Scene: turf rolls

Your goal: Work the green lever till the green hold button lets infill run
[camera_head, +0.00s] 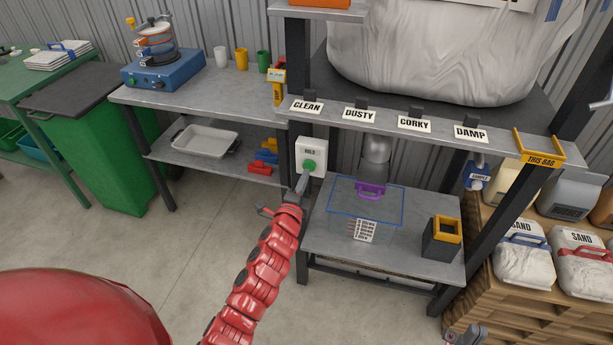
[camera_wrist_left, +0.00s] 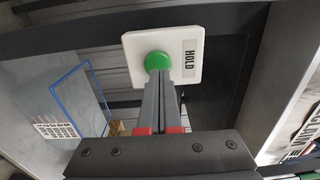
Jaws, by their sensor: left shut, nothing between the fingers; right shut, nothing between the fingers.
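The green hold button (camera_head: 309,166) is a round knob on a white box (camera_head: 319,152) labelled HOLD, fixed to the dark post of the shelf unit. It also shows in the left wrist view (camera_wrist_left: 157,60). My left gripper (camera_head: 302,181) is shut and empty, its tips right at the button's lower edge. In the left wrist view its fingertips (camera_wrist_left: 159,76) overlap the button; I cannot tell whether they press it. My right gripper (camera_head: 474,333) is shut and empty at the bottom right, partly cut off. I cannot make out a separate green lever.
A clear blue-rimmed bin (camera_head: 340,236) with a purple clip stands under a grey spout (camera_head: 376,150). A black and yellow box (camera_head: 441,238) is beside it. A large white bag (camera_head: 430,50) rests above. Sand bags (camera_head: 524,262) are at right. Floor at left is clear.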

